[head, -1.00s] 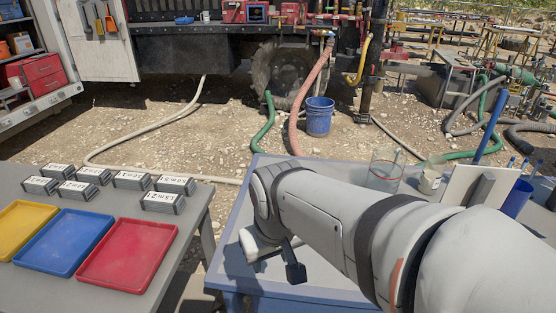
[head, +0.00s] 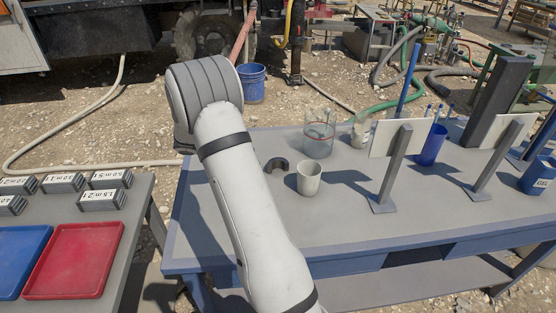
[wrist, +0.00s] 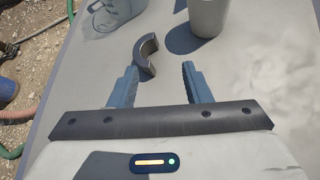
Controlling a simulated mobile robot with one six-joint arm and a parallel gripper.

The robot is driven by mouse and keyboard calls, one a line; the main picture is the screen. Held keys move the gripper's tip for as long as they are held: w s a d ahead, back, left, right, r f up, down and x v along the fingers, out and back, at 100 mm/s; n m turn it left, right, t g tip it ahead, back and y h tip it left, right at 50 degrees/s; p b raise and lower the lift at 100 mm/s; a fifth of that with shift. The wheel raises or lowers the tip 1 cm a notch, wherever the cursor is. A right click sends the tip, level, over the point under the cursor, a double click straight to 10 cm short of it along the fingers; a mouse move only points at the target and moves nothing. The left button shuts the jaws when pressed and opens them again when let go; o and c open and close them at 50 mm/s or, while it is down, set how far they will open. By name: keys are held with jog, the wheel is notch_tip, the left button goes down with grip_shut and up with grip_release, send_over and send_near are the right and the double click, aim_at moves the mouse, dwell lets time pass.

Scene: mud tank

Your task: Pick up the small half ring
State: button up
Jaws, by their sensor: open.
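The small half ring (head: 276,165) is a dark grey C-shaped piece lying on the grey table with the blue edge, left of a cream cup. In the wrist view the half ring (wrist: 147,54) lies just beyond my left fingertip, its open side to the right. My gripper (wrist: 159,68) is open and empty, with its two blue-grey ribbed fingers apart. The half ring is nearer the left finger than the right; whether that finger touches it I cannot tell. In the head view my arm hides the gripper.
The cream cup (head: 309,178) stands close right of the half ring, and a clear glass jug (head: 319,138) stands behind it. White panels (head: 398,138) on stands are further right. The red tray (head: 75,260) is on the separate left table. The table's front middle is clear.

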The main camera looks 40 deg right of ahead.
aim_at(275, 160)
jog(key=w+d+f+n, duration=0.1)
jog(key=d+f, duration=0.1)
jog(key=w+d+f+n+h, duration=0.1)
jog(key=w+d+f, duration=0.1)
jog(key=shift+w+f+n+h, duration=0.2)
jog(key=shift+n+h, duration=0.1)
jog(key=shift+n, duration=0.1)
jog(key=p+x, duration=0.1)
jog(key=x, duration=0.2)
jog(key=f+p+x, duration=0.1)
jog(key=x, duration=0.3)
jog(key=shift+w+d, duration=0.1)
jog(key=shift+c, duration=0.3)
grip_shut()
